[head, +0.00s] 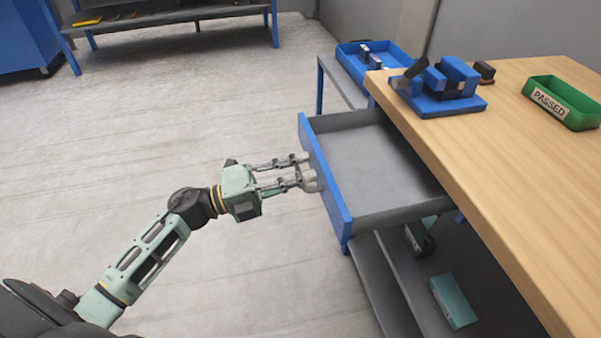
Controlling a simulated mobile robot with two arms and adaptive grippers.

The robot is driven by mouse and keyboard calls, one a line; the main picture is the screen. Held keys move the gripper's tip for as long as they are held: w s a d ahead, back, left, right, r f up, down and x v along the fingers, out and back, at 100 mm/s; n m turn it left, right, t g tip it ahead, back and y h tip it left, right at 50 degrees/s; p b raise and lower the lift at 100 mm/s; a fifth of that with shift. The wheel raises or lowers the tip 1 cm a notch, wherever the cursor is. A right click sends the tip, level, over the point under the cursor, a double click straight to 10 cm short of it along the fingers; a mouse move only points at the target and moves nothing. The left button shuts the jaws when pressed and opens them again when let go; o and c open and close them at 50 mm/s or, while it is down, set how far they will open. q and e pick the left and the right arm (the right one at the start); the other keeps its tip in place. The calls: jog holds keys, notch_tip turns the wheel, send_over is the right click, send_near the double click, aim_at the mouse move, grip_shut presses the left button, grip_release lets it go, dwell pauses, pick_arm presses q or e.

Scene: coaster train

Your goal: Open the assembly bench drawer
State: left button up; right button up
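The assembly bench drawer (375,165) is pulled well out from under the wooden bench top and is empty inside. Its blue front panel (325,178) faces left. My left gripper (306,170) is at the outer face of this panel, near its middle. Its two fingers point at the panel and stand apart, with a gap between them. A small grey piece by the lower fingertip may be the drawer handle; I cannot tell whether the fingers touch it. My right gripper is not in view.
On the bench top (480,165) are a blue fixture (440,103) and a green tray (562,103) marked PASSED. A blue bin (392,72) stands behind. A teal box (453,301) lies on the shelf below. The floor to the left is clear.

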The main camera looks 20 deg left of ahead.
pick_arm(q)
jog(key=shift+a, duration=0.1)
jog(key=v, duration=1.2)
